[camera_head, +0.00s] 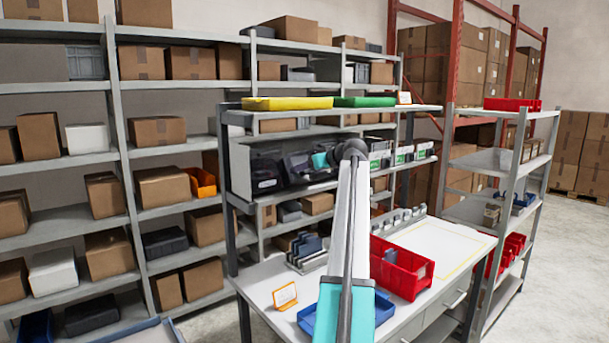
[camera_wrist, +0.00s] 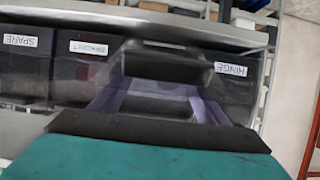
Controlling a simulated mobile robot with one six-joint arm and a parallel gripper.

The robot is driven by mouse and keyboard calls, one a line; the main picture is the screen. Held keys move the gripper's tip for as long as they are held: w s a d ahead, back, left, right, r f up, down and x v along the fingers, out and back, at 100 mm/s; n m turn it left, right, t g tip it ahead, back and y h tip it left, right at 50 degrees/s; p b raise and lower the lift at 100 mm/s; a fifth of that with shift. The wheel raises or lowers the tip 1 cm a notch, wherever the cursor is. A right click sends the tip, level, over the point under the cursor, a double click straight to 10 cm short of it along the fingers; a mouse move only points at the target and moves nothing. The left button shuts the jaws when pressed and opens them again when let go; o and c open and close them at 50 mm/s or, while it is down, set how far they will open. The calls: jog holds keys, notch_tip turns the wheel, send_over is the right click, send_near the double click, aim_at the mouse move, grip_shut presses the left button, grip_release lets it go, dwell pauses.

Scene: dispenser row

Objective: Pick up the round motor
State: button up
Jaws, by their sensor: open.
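I cannot make out a round motor in either view. My gripper (camera_wrist: 160,85) is open and close in front of the bins, covering the space between the BRACKET and HINGE bins. I see nothing clearly held in it. In the head view, my gripper (camera_head: 322,160) is a small teal shape at the dark bins (camera_head: 266,172), partly hidden by my arm.
Below the bins is a workbench (camera_head: 262,285) with a red bin (camera_head: 401,268), an orange-framed sign (camera_head: 285,296) and a white mat (camera_head: 440,243). A yellow tray (camera_head: 287,104) and a green tray (camera_head: 364,102) lie above the bins. Shelves with boxes stand left and right.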

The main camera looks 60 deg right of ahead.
jog(key=c, duration=1.3)
jog(key=shift+r, duration=0.2)
